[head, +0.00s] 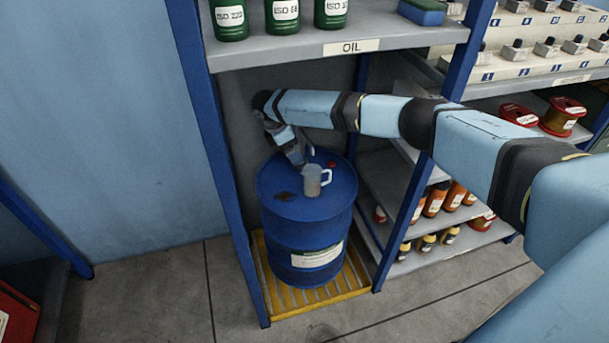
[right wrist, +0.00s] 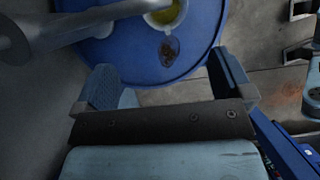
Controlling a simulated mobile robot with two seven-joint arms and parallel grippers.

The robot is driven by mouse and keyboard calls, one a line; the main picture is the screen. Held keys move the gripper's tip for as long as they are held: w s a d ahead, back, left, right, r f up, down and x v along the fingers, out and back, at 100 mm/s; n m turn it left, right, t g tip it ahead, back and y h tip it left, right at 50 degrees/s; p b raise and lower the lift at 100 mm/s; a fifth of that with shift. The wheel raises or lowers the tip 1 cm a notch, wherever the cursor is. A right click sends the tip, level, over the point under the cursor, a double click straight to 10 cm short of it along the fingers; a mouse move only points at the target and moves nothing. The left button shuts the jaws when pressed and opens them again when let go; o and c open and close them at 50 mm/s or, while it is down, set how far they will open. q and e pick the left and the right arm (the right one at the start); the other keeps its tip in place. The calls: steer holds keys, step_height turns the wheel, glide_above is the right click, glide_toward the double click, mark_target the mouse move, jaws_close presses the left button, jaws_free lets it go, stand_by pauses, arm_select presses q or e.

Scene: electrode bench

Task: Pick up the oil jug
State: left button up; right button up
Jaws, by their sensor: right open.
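The oil jug (head: 314,181) is a small translucent jug with a pale handle on its right side. It stands upright on top of a blue drum (head: 308,235). In the right wrist view the jug (right wrist: 168,14) is cut by the top edge, with yellow liquid inside. My right gripper (head: 298,156) is just behind and left of the jug in the head view. In the right wrist view my right gripper (right wrist: 168,85) has its fingers spread wide, with nothing between them and the jug beyond them. My left gripper is out of view.
A grey pipe-like part (right wrist: 85,25) reaches toward the jug. A dark stain (head: 285,196) marks the drum top. The drum stands on a yellow grate (head: 335,292) between blue posts, below a shelf labelled OIL (head: 350,47). Shelves with bottles (head: 436,198) stand to the right.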

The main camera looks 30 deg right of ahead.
steer(key=b, duration=0.2)
glide_toward(310, 175)
steer(key=s, duration=0.1)
steer(key=s+f, duration=0.1)
steer(key=shift+s, duration=0.35)
steer(key=x, duration=0.4)
steer(key=shift+s+d+f+b, duration=0.1)
steer(key=shift+s+f+b, duration=0.1)
steer(key=shift+f+b, duration=0.15)
steer(key=shift+d+f, duration=0.2)
steer(key=shift+f, duration=0.25)
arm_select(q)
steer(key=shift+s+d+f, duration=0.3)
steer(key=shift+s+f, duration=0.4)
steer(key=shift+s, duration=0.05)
arm_select(e)
steer(key=shift+s, duration=0.1)
